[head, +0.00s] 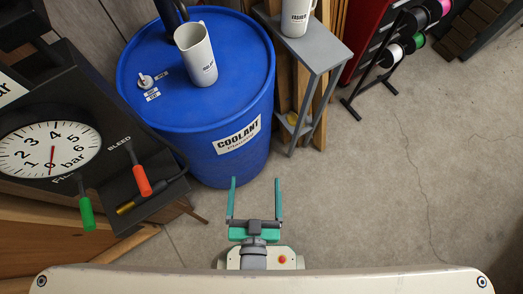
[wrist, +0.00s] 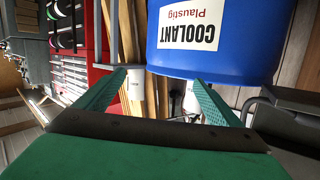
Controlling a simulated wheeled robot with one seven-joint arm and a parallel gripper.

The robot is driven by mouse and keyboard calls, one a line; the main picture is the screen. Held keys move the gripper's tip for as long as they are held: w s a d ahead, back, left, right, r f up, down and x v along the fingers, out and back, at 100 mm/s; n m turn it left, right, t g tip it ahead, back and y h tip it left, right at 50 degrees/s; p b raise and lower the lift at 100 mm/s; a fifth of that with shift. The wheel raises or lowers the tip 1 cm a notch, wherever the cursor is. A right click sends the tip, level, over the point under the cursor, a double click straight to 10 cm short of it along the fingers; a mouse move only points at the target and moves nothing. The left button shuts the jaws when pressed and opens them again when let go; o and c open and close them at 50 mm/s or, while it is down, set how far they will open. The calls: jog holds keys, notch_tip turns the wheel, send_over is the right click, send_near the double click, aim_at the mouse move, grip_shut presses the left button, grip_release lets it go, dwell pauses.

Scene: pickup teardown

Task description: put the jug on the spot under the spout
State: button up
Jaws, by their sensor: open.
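My gripper (head: 255,183) is open and empty in front of the drum, apart from both vessels. In the wrist view, its green fingers (wrist: 155,85) are spread below the drum (wrist: 238,62).
A gauge panel (head: 50,150) with red and green handles stands close on the left. The grey stand (head: 319,58) is right of the drum, with wooden planks behind. A spool rack (head: 385,65) is farther right. The concrete floor (head: 400,190) at right is clear.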

jog(key=s+d+r+n, duration=0.1)
jog(key=s, duration=0.5)
jog(key=shift+s+d, duration=0.25)
jog(key=shift+d, duration=0.15)
jog(key=shift+c, duration=0.3)
dwell(1.6)
